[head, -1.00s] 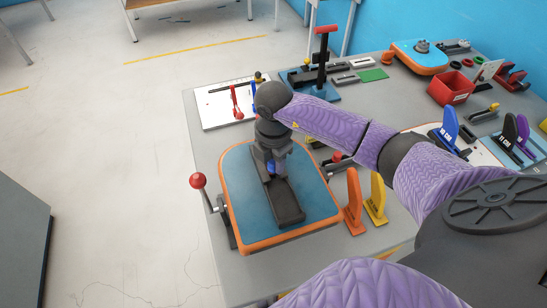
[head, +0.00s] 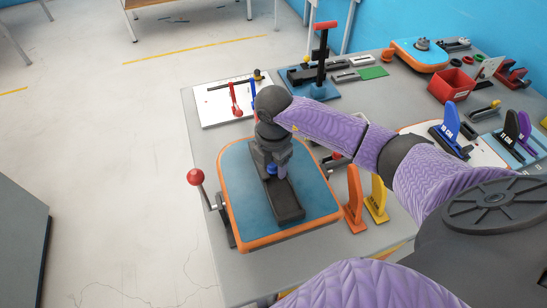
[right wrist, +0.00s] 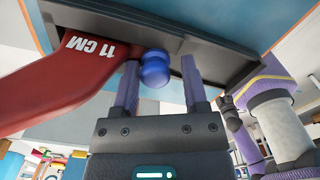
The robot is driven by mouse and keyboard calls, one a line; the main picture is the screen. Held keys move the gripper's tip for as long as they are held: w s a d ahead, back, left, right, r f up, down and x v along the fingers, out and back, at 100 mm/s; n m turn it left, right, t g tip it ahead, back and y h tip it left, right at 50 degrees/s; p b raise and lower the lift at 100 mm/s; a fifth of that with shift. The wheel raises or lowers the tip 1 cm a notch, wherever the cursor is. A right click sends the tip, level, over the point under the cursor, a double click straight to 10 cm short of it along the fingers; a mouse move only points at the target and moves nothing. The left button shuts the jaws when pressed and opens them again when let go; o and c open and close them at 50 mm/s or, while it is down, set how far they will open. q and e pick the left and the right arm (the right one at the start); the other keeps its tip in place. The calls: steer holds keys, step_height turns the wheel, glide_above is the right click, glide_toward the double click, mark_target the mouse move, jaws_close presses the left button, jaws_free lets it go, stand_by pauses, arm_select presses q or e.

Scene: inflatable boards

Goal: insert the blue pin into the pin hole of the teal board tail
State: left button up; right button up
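The teal board (head: 240,185) with an orange rim lies near the table's front left in the head view. A dark grey box (head: 288,210) runs along its middle. The blue pin (head: 271,169) shows low at my right gripper (head: 277,172), over the far part of this box. In the right wrist view the pin's round blue head (right wrist: 155,68) sits between and just past the spread fingertips (right wrist: 160,78), with gaps on both sides. Its lower part and the pin hole are hidden. My left gripper is out of view.
A red fin marked 11 CM (right wrist: 70,80) is close to the left finger in the right wrist view. A red-knobbed lever (head: 195,178) stands at the board's left edge. Orange (head: 354,203) and yellow (head: 376,199) fins stand at its right.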

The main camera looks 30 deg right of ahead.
steer(key=shift+w, duration=0.1)
stand_by(0.3)
step_height(320, 180, up, 10)
steer(key=shift+p, duration=0.7)
